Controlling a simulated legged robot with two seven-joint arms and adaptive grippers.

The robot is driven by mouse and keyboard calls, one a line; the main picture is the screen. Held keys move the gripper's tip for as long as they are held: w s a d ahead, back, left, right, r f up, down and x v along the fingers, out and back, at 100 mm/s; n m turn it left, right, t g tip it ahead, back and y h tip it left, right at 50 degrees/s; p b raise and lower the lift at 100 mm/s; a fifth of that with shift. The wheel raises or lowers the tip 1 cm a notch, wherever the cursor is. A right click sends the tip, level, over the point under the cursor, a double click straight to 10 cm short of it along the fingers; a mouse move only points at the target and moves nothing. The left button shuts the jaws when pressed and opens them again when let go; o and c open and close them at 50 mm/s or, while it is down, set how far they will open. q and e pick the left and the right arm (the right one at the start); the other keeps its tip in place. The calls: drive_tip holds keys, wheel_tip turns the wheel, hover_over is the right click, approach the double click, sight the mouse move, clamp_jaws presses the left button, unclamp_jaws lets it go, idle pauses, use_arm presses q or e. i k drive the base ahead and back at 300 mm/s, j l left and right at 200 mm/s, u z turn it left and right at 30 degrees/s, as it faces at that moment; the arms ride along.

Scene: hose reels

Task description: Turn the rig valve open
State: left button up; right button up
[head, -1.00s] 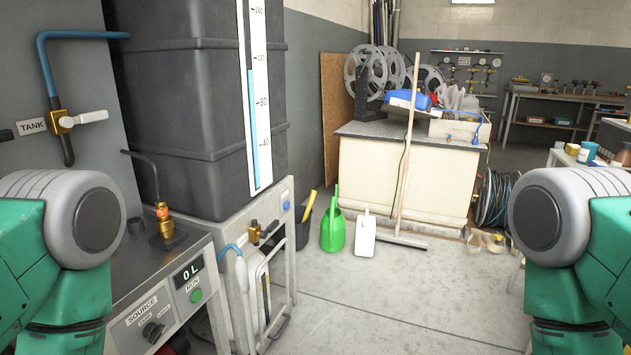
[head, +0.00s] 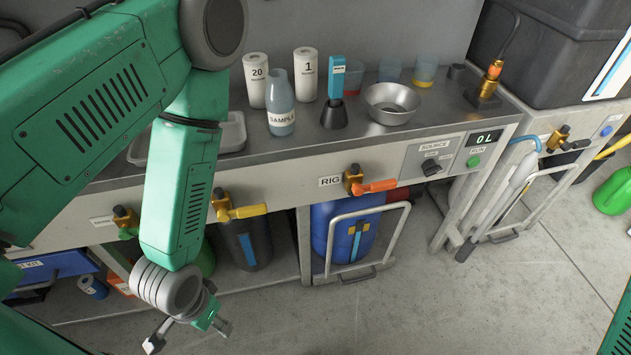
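The rig valve (head: 354,181) is a brass body on the bench front, just right of the RIG label (head: 330,181). Its orange lever (head: 376,187) points to the right, roughly along the panel. My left arm reaches down in front of the bench. My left gripper (head: 188,335) hangs low at the lower left, below and left of the valve and well apart from it. Its fingers are spread and nothing shows between them. My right gripper is out of view.
A brass valve with a yellow lever (head: 243,212) sits left of the rig valve. A metal frame (head: 371,273) with a blue drum stands below. The SAMPLE bottle (head: 281,104) and a metal bowl (head: 391,103) stand on the bench.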

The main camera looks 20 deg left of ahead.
sight(358, 189)
drive_tip(key=u, duration=0.15)
drive_tip(key=i+l, duration=0.1)
drive_tip(key=l, duration=1.7)
drive_tip(key=k+z, duration=0.05)
